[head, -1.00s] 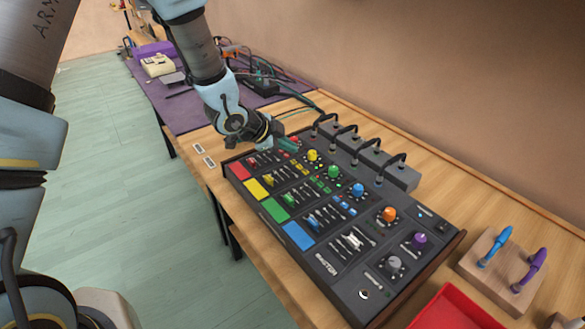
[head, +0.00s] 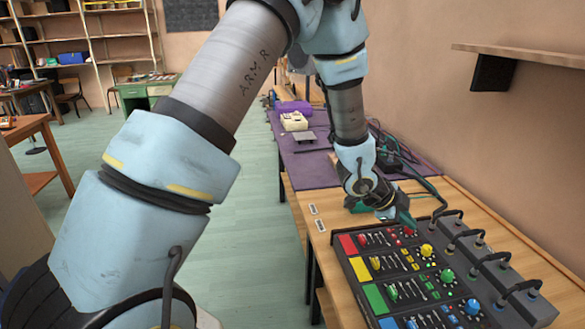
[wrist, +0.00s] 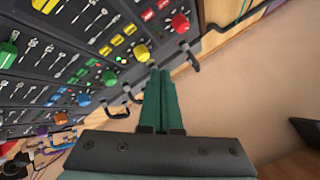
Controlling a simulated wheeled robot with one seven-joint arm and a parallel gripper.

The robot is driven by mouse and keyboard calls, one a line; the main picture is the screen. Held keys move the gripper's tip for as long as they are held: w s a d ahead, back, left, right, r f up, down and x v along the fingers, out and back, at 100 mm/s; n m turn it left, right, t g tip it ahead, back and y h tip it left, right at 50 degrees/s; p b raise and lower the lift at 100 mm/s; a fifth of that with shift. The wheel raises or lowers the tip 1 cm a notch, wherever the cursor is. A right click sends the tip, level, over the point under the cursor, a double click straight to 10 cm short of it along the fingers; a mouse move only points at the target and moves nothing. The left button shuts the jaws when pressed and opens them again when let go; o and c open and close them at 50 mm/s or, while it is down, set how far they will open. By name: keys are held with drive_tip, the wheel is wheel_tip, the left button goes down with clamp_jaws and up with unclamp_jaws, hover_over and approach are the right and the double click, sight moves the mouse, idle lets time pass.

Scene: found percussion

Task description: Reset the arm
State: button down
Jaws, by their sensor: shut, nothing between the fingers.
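My gripper (head: 404,216) is at the far end of the mixing console (head: 352,264), close by its red knob (head: 408,231). In the head view the fingers point down and to the right, toward the console's far edge. In the wrist view my gripper's two green fingers (wrist: 161,74) lie together with nothing between them. The wrist view shows the console (wrist: 72,62) tilted at the left, with red, yellow, green, blue and orange knobs. Whether the fingertips touch anything cannot be told.
Black cable loops (head: 492,258) stand up along the console's right side, near the wall. A purple mat (head: 308,172) with a cream device (head: 294,121) and cables lies beyond on the bench. A wall shelf (head: 520,54) juts out at upper right. The floor at left is open.

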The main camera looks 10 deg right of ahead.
drive_tip(key=w+a+r+n+t+y, duration=0.25)
drive_tip(key=w+a+n, duration=0.4)
drive_tip(key=a, duration=0.55)
drive_tip(key=w+a+r+n+t+y, duration=0.25)
drive_tip(key=w+a+n, duration=0.35)
drive_tip(key=a, duration=0.5)
drive_tip(key=s+a+r+n+g+y, duration=0.1)
drive_tip(key=s+a+n, duration=0.2)
drive_tip(key=a, duration=0.5)
drive_tip(key=s+a+r+n+g+y, duration=0.1)
drive_tip(key=s+a+r+n, duration=0.1)
drive_tip(key=a+n, duration=0.3)
drive_tip(key=s+a+r+n+g+y, duration=0.1)
drive_tip(key=s+a+n, duration=0.3)
drive_tip(key=a, duration=0.8)
drive_tip(key=shift+r+n+g+y, duration=0.4)
drive_tip(key=shift+n+y, duration=0.05)
drive_tip(key=shift+y, duration=0.05)
